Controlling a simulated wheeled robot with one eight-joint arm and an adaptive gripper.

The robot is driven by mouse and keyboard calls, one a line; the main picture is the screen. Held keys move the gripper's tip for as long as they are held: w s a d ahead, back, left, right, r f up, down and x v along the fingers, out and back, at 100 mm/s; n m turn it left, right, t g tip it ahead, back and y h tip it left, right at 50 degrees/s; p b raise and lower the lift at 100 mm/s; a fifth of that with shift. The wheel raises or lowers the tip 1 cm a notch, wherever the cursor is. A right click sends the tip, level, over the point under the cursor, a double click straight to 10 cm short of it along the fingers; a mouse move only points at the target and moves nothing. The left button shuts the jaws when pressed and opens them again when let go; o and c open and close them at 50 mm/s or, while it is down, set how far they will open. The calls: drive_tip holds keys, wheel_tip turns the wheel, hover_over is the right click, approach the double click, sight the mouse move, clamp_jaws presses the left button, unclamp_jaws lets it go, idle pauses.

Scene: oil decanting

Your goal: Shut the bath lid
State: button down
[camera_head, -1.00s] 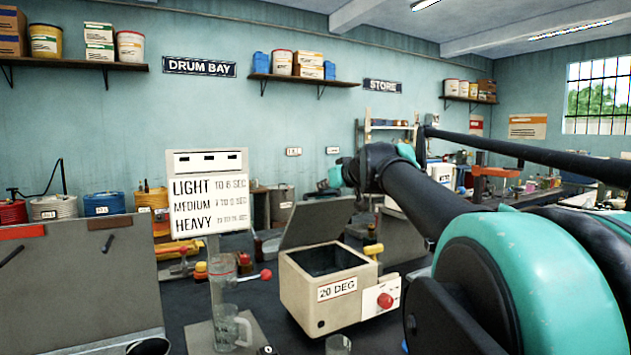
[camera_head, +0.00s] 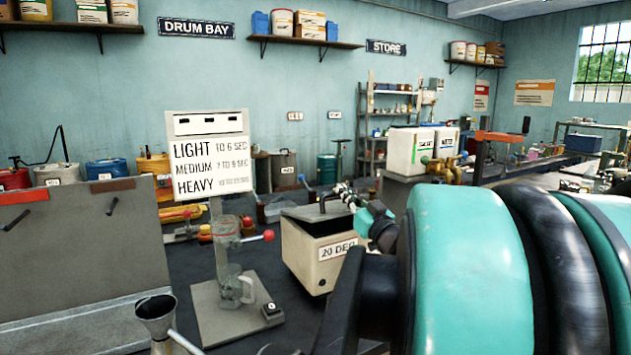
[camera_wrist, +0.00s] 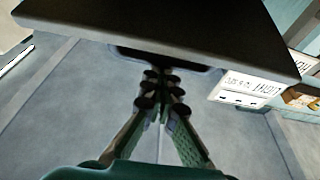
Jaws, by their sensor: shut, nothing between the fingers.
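The bath (camera_head: 312,262) is a cream box marked "20 DEG", right of centre in the head view. My gripper (camera_head: 338,196) is just above the lid in the head view, partly hidden by my arm. In the wrist view my gripper (camera_wrist: 160,100) has its fingers together and empty. Their tips are close to a dark slab across the top, which looks like the lid; contact is unclear.
A viscometer stand with a glass mug (camera_head: 235,288) is left of the bath, below the sign (camera_head: 210,152) with LIGHT, MEDIUM and HEAVY. A metal funnel cup (camera_head: 156,318) is at the front left. A grey panel (camera_head: 75,245) fills the left side. My arm hides the bath's right side.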

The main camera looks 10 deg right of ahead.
sight(347, 212)
drive_tip(key=shift+s+d+f, duration=0.1)
drive_tip(key=shift+s+f, duration=0.15)
drive_tip(key=shift+f, duration=0.45)
drive_tip(key=shift+s+d+f, duration=0.1)
drive_tip(key=shift+s+f, duration=0.1)
drive_tip(key=shift+f, duration=0.5)
drive_tip(key=shift+s+d+f, duration=0.1)
drive_tip(key=shift+s+f, duration=0.15)
drive_tip(key=shift+f, duration=0.45)
drive_tip(key=shift+s+a+f, duration=0.1)
drive_tip(key=shift+s+f, duration=0.2)
drive_tip(key=shift+f, duration=0.15)
